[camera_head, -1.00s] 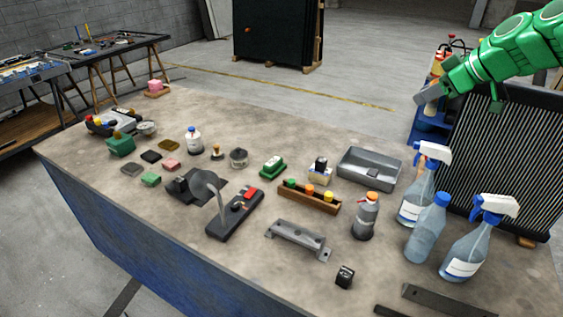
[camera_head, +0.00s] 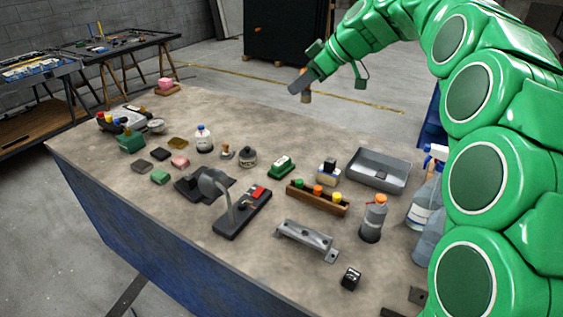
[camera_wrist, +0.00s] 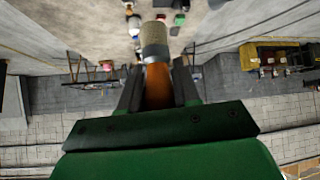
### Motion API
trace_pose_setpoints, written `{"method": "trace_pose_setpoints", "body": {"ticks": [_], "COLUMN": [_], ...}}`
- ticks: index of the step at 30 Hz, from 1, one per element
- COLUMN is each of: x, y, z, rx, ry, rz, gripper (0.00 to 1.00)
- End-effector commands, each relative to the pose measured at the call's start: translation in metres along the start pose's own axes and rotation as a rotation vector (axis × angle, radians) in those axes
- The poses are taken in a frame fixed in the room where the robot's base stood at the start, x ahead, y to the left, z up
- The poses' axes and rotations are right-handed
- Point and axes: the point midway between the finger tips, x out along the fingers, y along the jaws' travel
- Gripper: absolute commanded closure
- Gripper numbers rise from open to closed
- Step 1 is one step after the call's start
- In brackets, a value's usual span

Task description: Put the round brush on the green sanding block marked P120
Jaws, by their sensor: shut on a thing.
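My gripper (camera_head: 303,84) is raised above the far edge of the bench and shut on the round brush (camera_head: 306,97). In the wrist view, the brush (camera_wrist: 155,38) has pale bristles pointing away from the jaws, and its orange-brown handle sits between the two dark fingers (camera_wrist: 158,80). A flat green block (camera_head: 160,177) lies at the left of the bench among similar blocks; it looks like the green sanding block, but no P120 mark is readable. The brush is well above and to the right of it, apart from everything.
Grey (camera_head: 141,167), black (camera_head: 159,154), pink (camera_head: 180,161) and olive (camera_head: 178,143) blocks lie close around the green one. A bottle (camera_head: 204,140) stands behind, and a dark tool with an upright arm (camera_head: 240,212) in front. A green-and-white box (camera_head: 282,167) sits mid-bench.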

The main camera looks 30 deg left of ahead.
Motion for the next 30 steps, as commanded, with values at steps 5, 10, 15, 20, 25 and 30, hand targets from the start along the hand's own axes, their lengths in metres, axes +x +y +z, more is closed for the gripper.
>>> {"method": "trace_pose_setpoints", "body": {"ticks": [5,10,15,20,25,30], "x": [0.017,0.028,0.038,0.049,0.067,0.095], "y": [-0.009,-0.014,-0.015,-0.015,-0.017,-0.019], "z": [-0.016,-0.017,-0.006,0.005,0.024,0.051], "rx": [-0.024,-0.032,-0.03,-0.029,-0.027,-0.027], "ry": [0.003,0.005,0.004,0.005,0.004,0.004], "rz": [-0.03,-0.043,-0.047,-0.044,-0.048,-0.049], "gripper": [0.99,0.99,0.99,0.99,0.99,0.99]}}
